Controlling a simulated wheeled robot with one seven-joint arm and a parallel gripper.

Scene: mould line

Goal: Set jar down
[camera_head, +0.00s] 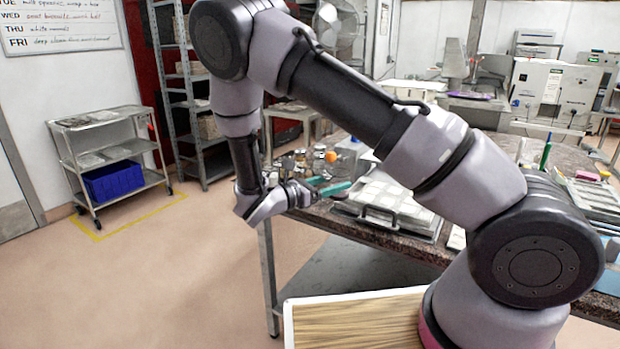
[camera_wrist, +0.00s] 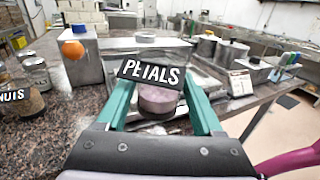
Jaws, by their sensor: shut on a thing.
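The jar (camera_wrist: 158,100) shows in the wrist view between my two green fingers, with a dark label reading "PETALS" and pinkish-purple contents. My gripper (camera_wrist: 157,84) is shut on it, one finger on each side. It is over or near the stone worktop; whether its base touches is unclear. In the head view my gripper's teal finger (camera_head: 334,188) shows at the worktop's near left corner; the jar cannot be made out there.
The stone worktop (camera_wrist: 62,135) has bare room at left. A jar labelled "NUTS" (camera_wrist: 20,98) and another jar (camera_wrist: 38,73) stand there. Behind is a metal box (camera_wrist: 82,68) with an orange ball (camera_wrist: 73,50). A silver tray (camera_head: 385,205) lies right of my gripper.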

